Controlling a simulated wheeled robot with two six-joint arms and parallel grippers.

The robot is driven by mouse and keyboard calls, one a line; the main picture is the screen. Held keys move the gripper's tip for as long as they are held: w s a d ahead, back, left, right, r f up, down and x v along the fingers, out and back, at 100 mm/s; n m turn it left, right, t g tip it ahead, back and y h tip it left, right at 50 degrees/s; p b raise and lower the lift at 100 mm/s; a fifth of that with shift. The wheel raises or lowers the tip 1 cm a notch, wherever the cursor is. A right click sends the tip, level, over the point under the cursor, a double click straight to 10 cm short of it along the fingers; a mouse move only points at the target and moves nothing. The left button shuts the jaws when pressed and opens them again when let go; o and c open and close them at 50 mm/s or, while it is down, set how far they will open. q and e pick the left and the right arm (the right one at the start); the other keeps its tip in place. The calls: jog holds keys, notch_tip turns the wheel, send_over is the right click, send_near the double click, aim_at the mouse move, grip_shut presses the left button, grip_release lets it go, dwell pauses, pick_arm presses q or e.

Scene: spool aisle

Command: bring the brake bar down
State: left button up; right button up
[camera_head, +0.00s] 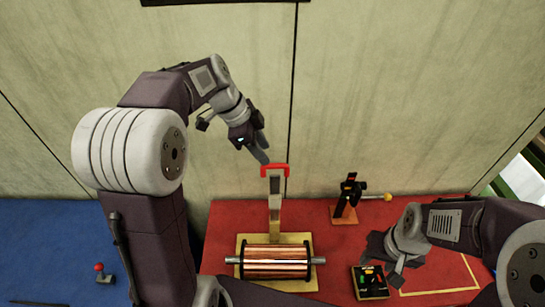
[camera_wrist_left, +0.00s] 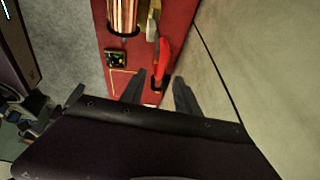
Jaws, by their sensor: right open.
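The brake bar (camera_head: 275,203) stands upright behind the copper spool (camera_head: 277,262), with a red handle (camera_head: 274,168) across its top. The spool lies on a yellow base. My left gripper (camera_head: 261,150) is just above and left of the red handle in the head view. In the left wrist view its fingers (camera_wrist_left: 160,92) are spread and empty, and the red handle (camera_wrist_left: 163,50) shows ahead of them. I cannot tell whether a finger touches the handle. My right gripper (camera_head: 386,262) is open over the red table, right of the spool.
A small black tray (camera_head: 370,283) with coloured pieces lies by my right gripper. A black device with a yellow knob (camera_head: 347,197) stands on the red table (camera_head: 310,217), right of the bar. A red-knobbed lever (camera_head: 103,273) is on the blue surface at left. A wall rises behind.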

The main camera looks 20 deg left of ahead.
aim_at(274, 164)
pick_arm(q)
jog(key=x, duration=0.1)
jog(key=p+x, duration=0.1)
jog(key=x, duration=0.3)
jog(key=shift+w+f+p, duration=0.1)
jog(key=shift+w+p, duration=0.2)
jog(key=shift+w, duration=0.1)
jog(key=shift+d+f, duration=0.15)
jog(key=shift+f, duration=0.2)
jog(key=shift+s+d+f, duration=0.1)
jog(key=shift+s+f, duration=0.1)
jog(key=shift+s, duration=0.05)
jog(key=shift+w, duration=0.1)
jog(key=shift+c, duration=0.7)
jog(key=shift+w+f, duration=0.1)
jog(key=shift+w, duration=0.05)
grip_shut()
